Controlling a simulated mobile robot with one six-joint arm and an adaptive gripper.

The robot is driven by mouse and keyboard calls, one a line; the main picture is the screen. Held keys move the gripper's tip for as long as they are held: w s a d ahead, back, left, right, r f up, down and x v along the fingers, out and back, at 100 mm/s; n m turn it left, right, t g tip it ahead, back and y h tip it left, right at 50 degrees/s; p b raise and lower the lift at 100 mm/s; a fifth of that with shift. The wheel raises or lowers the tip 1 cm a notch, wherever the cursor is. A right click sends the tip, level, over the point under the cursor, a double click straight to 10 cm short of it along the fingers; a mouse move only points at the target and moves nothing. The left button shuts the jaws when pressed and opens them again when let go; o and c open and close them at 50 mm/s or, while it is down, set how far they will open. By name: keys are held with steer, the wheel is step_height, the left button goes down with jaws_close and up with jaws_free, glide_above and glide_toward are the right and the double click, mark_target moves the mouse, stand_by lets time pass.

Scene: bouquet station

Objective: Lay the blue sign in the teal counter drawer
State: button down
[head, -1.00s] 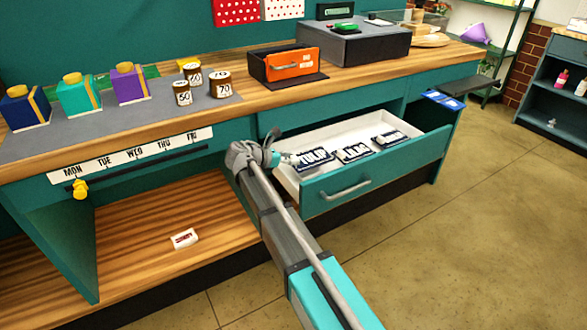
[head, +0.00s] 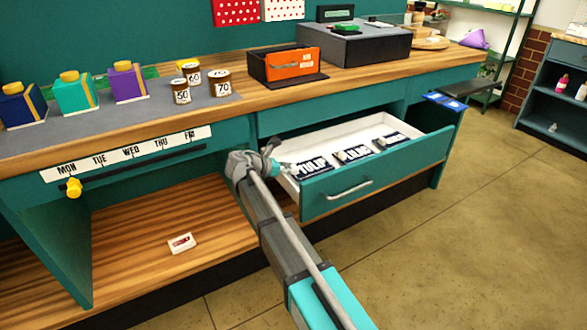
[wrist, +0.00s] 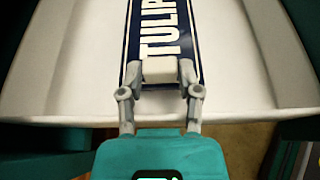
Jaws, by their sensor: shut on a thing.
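A dark blue sign with white TULIP lettering (head: 313,169) is at the left end of the open teal counter drawer (head: 405,160). My gripper (head: 275,160) reaches over the drawer's left side. In the wrist view my gripper (wrist: 159,72) is shut on a pale block at the near end of the TULIP sign (wrist: 163,30). The sign is over the white drawer floor (wrist: 235,60); I cannot tell whether it touches it. Two more dark signs lie in the drawer to its right, a middle one (head: 357,156) and a right one (head: 389,142).
The drawer's front with its handle (head: 349,189) juts out over the floor. A small red and white item (head: 182,243) lies on the lower wooden shelf. An orange-fronted box (head: 291,65) and jars stand on the counter. A blue item (head: 444,99) is at the counter's right end.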

steer(key=shift+f+b, duration=0.35)
steer(key=shift+f, duration=0.15)
steer(key=shift+c, duration=1.5)
jaws_free()
steer(key=shift+r, duration=0.2)
steer(key=shift+r+p, duration=0.7)
steer(key=shift+p, duration=0.15)
steer(key=p+v, duration=0.4)
steer(key=v, duration=0.8)
steer(key=shift+f, duration=0.25)
